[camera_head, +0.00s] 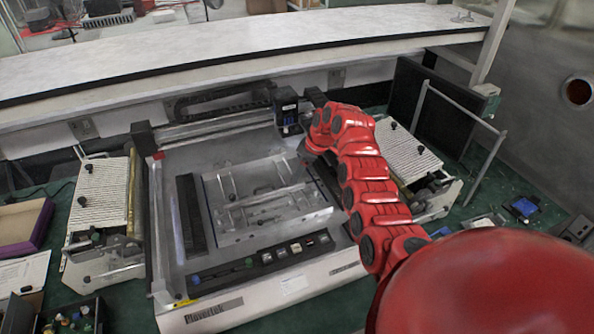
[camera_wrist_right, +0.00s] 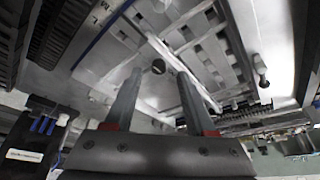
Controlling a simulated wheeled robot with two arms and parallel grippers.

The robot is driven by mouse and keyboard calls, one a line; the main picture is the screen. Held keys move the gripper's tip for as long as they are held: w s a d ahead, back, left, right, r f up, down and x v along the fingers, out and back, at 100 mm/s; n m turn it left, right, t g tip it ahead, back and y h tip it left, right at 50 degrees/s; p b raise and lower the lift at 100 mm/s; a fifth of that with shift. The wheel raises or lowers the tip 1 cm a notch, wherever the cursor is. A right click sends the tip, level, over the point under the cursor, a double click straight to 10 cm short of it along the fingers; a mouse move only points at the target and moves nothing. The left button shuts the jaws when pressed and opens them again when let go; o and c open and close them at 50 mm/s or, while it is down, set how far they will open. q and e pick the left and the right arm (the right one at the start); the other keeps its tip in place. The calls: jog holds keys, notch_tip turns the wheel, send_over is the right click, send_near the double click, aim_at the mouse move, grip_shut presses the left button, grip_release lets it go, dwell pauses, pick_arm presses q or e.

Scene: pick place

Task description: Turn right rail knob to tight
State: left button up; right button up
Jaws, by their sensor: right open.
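The flat machine (camera_head: 172,262) has a metal plate (camera_head: 243,237) with rails and small dark fittings on its bed. My red right arm reaches in from the lower right, and its gripper (camera_head: 305,150) is over the right part of the bed, largely hidden by the arm. In the right wrist view, the open gripper (camera_wrist_right: 159,76) points at the machine. A small round dark knob (camera_wrist_right: 158,66) shows between the fingertips; I cannot tell whether they touch it. Another dark knob (camera_wrist_right: 262,77) stands to the right. Which one is the right rail knob, and its setting, I cannot tell.
Ribbed feeder units stand left (camera_head: 100,190) and right (camera_head: 408,150) of the machine. A black carriage (camera_head: 287,108) sits on the rear gantry, below a long white shelf (camera_head: 240,45). A front panel (camera_head: 262,258) carries several buttons.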

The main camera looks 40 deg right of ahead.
jog(key=shift+x, duration=1.15)
jog(key=shift+d, duration=0.1)
grip_shut()
